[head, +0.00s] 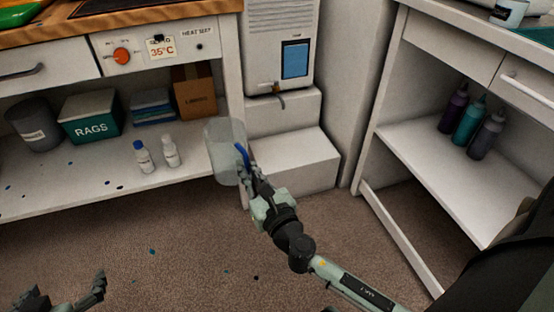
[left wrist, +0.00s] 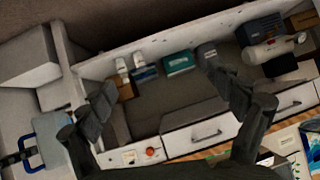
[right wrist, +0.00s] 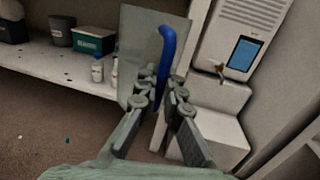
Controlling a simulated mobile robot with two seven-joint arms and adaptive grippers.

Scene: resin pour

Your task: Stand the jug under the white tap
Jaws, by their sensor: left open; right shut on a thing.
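The clear jug (head: 222,150) with a blue handle (head: 243,156) hangs roughly upright in front of the low shelf's right end, left of the white steps. My right gripper (head: 250,178) is shut on the blue handle, which shows between its fingers in the right wrist view (right wrist: 166,60). A small tap (head: 278,89) sits at the base of the white dispenser (head: 262,45); it looks dark or brownish, not clearly white. The jug is left of and below this tap, apart from it. My left gripper (head: 68,292) is open and empty at the lower left.
White steps (head: 295,160) stand below the dispenser, their lower top bare. Two small bottles (head: 144,158), a teal rags box (head: 90,118), a grey bin (head: 34,124) and a cardboard box (head: 193,92) stand on the left shelf. Several squeeze bottles (head: 466,122) stand on the right shelf.

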